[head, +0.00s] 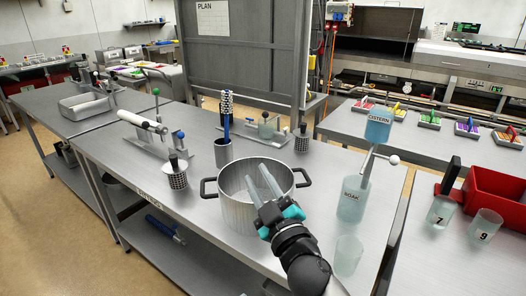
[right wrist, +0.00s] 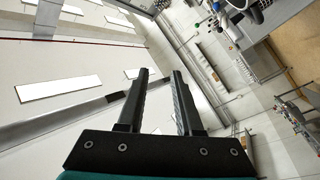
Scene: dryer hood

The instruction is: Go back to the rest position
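My right gripper (head: 257,175) reaches in from the bottom of the head view, its fingers pointing up in front of the steel pot. In the right wrist view its two dark fingers (right wrist: 158,75) stand apart with nothing between them, so it is open and empty. That view faces the ceiling and a wall, with no object near the fingertips. The gripper hides part of the pot's rim and inside. I cannot tell its exact height above the pot. My left gripper is in neither view.
The steel pot (head: 237,212) stands on the metal bench (head: 205,235). Around it are a blue-handled tool in a steel cup (head: 223,152), a perforated cup (head: 175,178), a SOAK beaker (head: 353,200), a CISTERN container (head: 378,128) and a clear glass (head: 347,256). A red bin (head: 497,196) is at right.

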